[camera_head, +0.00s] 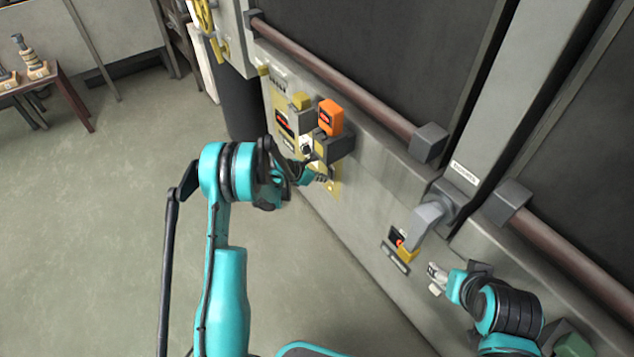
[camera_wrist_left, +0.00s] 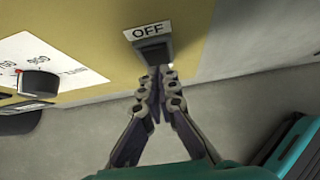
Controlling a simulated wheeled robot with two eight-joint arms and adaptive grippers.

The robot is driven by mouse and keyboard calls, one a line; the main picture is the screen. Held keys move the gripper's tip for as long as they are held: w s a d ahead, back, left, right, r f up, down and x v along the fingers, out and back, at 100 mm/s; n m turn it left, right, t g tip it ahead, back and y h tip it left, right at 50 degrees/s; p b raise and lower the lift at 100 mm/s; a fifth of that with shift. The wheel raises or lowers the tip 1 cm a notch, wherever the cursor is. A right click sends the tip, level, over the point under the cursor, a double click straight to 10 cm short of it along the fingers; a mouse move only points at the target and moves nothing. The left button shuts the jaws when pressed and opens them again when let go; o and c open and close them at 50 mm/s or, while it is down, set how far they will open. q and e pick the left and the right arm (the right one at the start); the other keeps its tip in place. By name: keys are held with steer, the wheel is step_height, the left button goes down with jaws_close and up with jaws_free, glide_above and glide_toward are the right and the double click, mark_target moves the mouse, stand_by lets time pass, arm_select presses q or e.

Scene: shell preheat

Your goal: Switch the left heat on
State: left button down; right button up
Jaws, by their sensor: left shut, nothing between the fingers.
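In the left wrist view, a small black switch (camera_wrist_left: 152,52) sits on a yellow panel (camera_wrist_left: 95,42) under a white label (camera_wrist_left: 148,31) reading OFF. My left gripper (camera_wrist_left: 161,74) is shut and empty, its fingertips just below the switch. I cannot tell whether they touch it. In the head view my left gripper (camera_head: 320,178) is at the lower part of the yellow panel (camera_head: 336,188), and the switch is hidden there. My right gripper (camera_head: 434,280) is near the wall at lower right, too small to judge its fingers.
A black dial (camera_wrist_left: 38,83) on a white scale is left of the switch. An orange box (camera_head: 330,117) is mounted above my left gripper. A grey lever handle (camera_head: 424,222) is above my right gripper. A long brown rail (camera_head: 340,85) runs along the wall.

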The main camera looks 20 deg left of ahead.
arm_select(q)
steer(key=shift+w+d, duration=0.2)
steer(key=shift+w, duration=0.05)
stand_by(0.3)
steer(key=shift+w+r, duration=0.1)
steer(key=shift+r, duration=0.05)
